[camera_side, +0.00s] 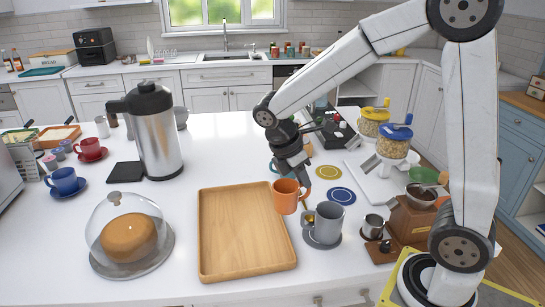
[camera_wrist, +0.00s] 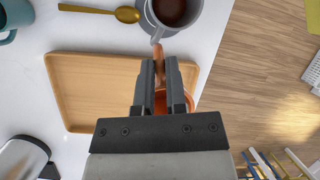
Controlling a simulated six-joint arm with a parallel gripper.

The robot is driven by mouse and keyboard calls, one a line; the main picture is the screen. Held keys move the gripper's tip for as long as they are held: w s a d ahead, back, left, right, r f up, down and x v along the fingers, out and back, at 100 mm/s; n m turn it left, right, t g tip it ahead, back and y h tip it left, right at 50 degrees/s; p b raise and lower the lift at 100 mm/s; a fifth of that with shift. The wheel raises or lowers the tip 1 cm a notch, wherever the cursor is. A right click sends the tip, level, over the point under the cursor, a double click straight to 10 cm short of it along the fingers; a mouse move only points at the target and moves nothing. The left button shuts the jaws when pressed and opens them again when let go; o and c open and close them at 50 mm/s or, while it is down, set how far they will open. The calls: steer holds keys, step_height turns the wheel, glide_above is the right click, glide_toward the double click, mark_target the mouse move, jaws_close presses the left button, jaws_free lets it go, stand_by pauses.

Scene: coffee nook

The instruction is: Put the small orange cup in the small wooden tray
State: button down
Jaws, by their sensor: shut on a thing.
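The small orange cup (camera_side: 285,197) is held upright by my gripper (camera_side: 301,180), above the counter just right of the tray's back right corner in the side view. In the wrist view my gripper (camera_wrist: 160,72) is shut on the cup's handle, and the orange cup (camera_wrist: 206,99) is mostly hidden behind the fingers. The wooden tray (camera_side: 205,235) lies empty on the white counter. It also shows in the wrist view (camera_wrist: 95,90), beneath and to the left of the gripper.
A grey mug (camera_side: 325,222) on a saucer stands close right of the tray. A glass-domed cake (camera_side: 130,235) is left of it, and a steel pitcher (camera_side: 158,130) stands behind. Blue (camera_side: 341,195) and yellow (camera_side: 327,172) coasters and a coffee grinder (camera_side: 408,218) are to the right.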

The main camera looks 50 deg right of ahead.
steer(key=shift+w+d+r+m+g+y, duration=0.4)
steer(key=shift+w+d+r+m, duration=0.75)
steer(key=shift+d+r+m, duration=0.25)
steer(key=shift+a, duration=0.1)
steer(key=w+d+f, duration=0.2)
steer(key=w+f, duration=0.7)
steer(key=w, duration=0.4)
steer(key=shift+w+f, duration=0.15)
steer(key=shift+d, duration=0.1)
steer(key=shift+w+f, duration=0.15)
steer(key=shift+f, duration=0.8)
steer(key=shift+w+f, duration=0.1)
steer(key=shift+f, duration=0.8)
steer(key=shift+f, duration=0.15)
